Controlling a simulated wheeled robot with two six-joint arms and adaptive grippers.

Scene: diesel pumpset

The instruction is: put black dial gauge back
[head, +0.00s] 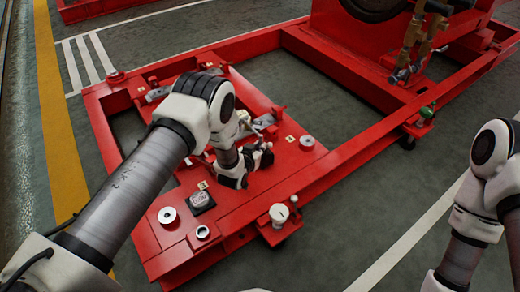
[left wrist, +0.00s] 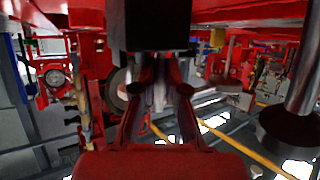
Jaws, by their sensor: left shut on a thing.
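My left gripper (head: 229,181) is low over the deck at the gauge's upper right side. In the left wrist view my red fingers (left wrist: 160,85) close in on a black block (left wrist: 155,25), which I take to be the gauge. The exact contact is hard to see, and I cannot tell whether the gauge touches the deck. My right gripper is out of view; only its arm shows at the right.
The red skid frame (head: 350,150) has raised rails and open bays. A silver round part (head: 167,215), a ring (head: 202,232) and a white capped cylinder (head: 279,214) stand near the gauge. Brass valves (head: 410,45) rise at the back right.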

